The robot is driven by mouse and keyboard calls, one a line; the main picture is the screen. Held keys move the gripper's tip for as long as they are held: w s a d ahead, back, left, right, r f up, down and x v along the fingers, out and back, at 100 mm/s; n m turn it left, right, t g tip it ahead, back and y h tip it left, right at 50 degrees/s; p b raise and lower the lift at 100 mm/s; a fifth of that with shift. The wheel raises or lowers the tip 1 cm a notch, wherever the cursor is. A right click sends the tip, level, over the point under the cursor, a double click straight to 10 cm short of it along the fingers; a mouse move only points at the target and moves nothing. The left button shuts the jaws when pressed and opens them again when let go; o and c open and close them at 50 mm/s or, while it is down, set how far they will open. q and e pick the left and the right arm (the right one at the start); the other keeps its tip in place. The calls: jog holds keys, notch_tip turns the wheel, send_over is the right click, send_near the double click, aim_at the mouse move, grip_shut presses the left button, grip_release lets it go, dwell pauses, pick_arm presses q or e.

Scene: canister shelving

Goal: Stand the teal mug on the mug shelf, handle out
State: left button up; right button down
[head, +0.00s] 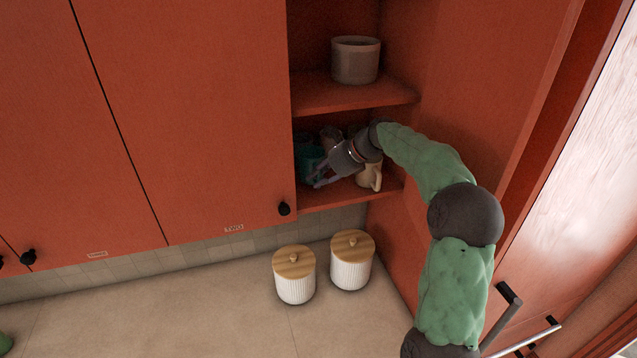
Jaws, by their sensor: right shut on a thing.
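The teal mug (311,158) is inside the open cabinet bay, at the left of the lower shelf (345,192), partly hidden by my right gripper. My right gripper (322,178) reaches in from the right and is shut on the teal mug. The mug's base and handle are hard to make out in the shade, so I cannot tell whether it touches the shelf board. A cream mug (370,175) stands on the same shelf just right of the gripper, its handle facing outward. My left gripper is not in view.
A grey-beige pot (355,60) stands on the upper shelf (350,95). A dim mug-like thing (331,136) is behind my gripper. Closed red doors (190,110) border the bay on the left. Two white canisters (295,285) (351,268) with wooden lids stand on the counter (190,310) below.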

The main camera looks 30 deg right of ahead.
notch_tip(320, 180, down, 2)
jog(key=shift+f+p, duration=0.1)
jog(key=shift+p, duration=0.25)
jog(key=shift+w+d+f, duration=0.1)
jog(key=shift+f, duration=0.15)
jog(key=shift+f, duration=0.1)
jog(key=c, duration=1.1)
grip_release()
jog(key=shift+r, duration=0.2)
jog(key=b+v, duration=0.1)
jog(key=v, duration=0.6)
jog(key=shift+b, duration=0.35)
jog(key=shift+s+r, duration=0.1)
jog(key=shift+s, duration=0.15)
